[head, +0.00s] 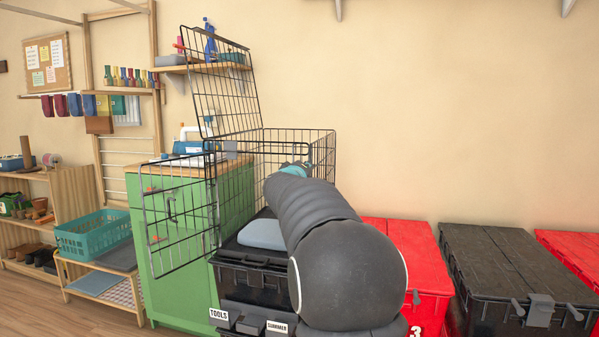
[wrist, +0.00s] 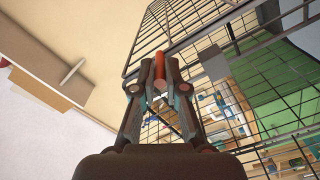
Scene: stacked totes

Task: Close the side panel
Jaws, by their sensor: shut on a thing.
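A black wire crate (head: 333,150) stands on stacked black totes. Its side panel (head: 180,213) with orange latches swings out to the left, open, and its top panel (head: 226,92) stands raised. My gripper (head: 295,168) is at the right part of the crate, mostly hidden behind my arm in the head view. In the wrist view my gripper (wrist: 160,78) is shut on an orange handle (wrist: 160,63) beside a wire panel (wrist: 205,40). I cannot tell which panel that handle belongs to.
A green cabinet (head: 165,270) stands close behind the open panel, with a teal basket (head: 95,238) on a low rack to the left. A red tote (head: 430,250) and a black tote (head: 500,262) stand to the right. A wall shelf (head: 185,69) is behind.

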